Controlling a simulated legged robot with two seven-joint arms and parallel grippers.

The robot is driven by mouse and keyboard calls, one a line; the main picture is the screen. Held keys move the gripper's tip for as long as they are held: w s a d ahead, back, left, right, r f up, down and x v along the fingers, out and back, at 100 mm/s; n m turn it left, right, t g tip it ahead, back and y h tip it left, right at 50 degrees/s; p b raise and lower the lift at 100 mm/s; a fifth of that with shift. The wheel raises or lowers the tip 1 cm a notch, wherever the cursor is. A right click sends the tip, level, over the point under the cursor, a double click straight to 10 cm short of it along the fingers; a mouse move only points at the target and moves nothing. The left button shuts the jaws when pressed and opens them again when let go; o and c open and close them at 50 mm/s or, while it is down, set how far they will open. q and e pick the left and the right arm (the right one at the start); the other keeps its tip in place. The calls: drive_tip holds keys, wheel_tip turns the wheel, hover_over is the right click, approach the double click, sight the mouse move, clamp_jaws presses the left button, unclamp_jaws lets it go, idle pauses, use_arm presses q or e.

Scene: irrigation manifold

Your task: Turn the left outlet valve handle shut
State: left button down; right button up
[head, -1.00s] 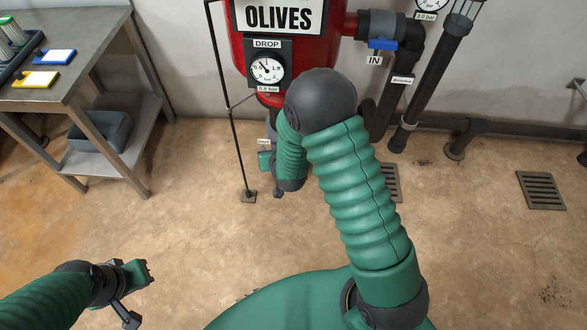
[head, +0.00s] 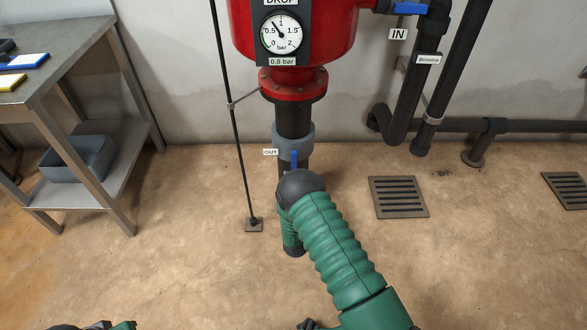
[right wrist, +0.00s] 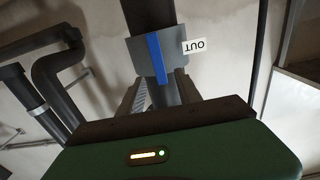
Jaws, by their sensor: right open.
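The outlet valve (head: 285,143) is a grey body on the dark pipe under the red tank, with an OUT tag (head: 270,152). Its blue handle (head: 294,158) points along the pipe; its lower end is hidden by my right arm. The right wrist view, upside down, shows the valve body and the blue handle (right wrist: 157,58) along the pipe. My right gripper (right wrist: 160,90) is open, one finger on each side of the handle's line; I cannot tell whether they touch it. In the head view my arm hides it. My left gripper (head: 122,325) barely shows at the bottom edge.
The red tank (head: 340,30) carries a gauge (head: 281,33) reading about 0.8 bar. A thin black rod (head: 236,130) stands close left of the outlet pipe. The inlet with a blue handle (head: 411,8) is at upper right. A metal table (head: 75,50) stands left.

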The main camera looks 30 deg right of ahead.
sight(294, 162)
drive_tip(key=b+x, duration=0.2)
drive_tip(key=x, duration=0.4)
drive_tip(key=shift+w+d+f, duration=0.2)
drive_tip(key=shift+w+d, duration=0.1)
drive_tip(key=shift+w+d+r, duration=0.15)
drive_tip(key=shift+w, duration=0.1)
clamp_jaws()
